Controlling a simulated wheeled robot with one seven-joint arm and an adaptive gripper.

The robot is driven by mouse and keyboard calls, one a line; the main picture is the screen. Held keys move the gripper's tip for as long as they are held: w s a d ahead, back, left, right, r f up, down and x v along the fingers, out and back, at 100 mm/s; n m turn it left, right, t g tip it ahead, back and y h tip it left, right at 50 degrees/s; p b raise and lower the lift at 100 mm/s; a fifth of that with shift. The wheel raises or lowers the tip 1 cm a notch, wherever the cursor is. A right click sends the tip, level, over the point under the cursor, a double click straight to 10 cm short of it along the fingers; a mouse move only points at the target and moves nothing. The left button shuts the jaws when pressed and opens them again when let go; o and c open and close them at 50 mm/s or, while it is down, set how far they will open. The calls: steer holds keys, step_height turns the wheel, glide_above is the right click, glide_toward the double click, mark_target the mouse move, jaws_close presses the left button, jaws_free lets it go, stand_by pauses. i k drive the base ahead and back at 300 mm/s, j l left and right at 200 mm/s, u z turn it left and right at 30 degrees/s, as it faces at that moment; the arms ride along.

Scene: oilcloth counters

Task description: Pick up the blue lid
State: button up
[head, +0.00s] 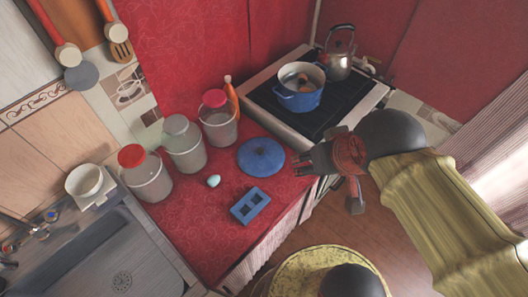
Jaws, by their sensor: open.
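The blue lid (261,157) is round with a small knob at its middle. It lies flat on the red oilcloth counter (215,228), left of the stove. My gripper (306,165) is just right of the lid in the head view, with its fingers pointing left toward it. The gripper is open and holds nothing that I can see. I cannot tell its exact height above the counter.
A blue pot (299,97) and a kettle (339,58) stand on the stove (262,96). Several jars, including a red-topped one (220,122), stand behind the lid. A blue block with holes (250,205) and a pale egg-shaped thing (213,181) lie nearby.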

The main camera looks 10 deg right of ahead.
mark_target(262, 156)
steer(key=i+l+u, duration=0.15)
steer(key=l+u, duration=0.15)
steer(key=i+l+u, duration=0.1)
steer(key=l+u, duration=0.15)
steer(key=i+l+u, duration=0.1)
steer(key=l+u, duration=0.5)
steer(key=l, duration=0.15)
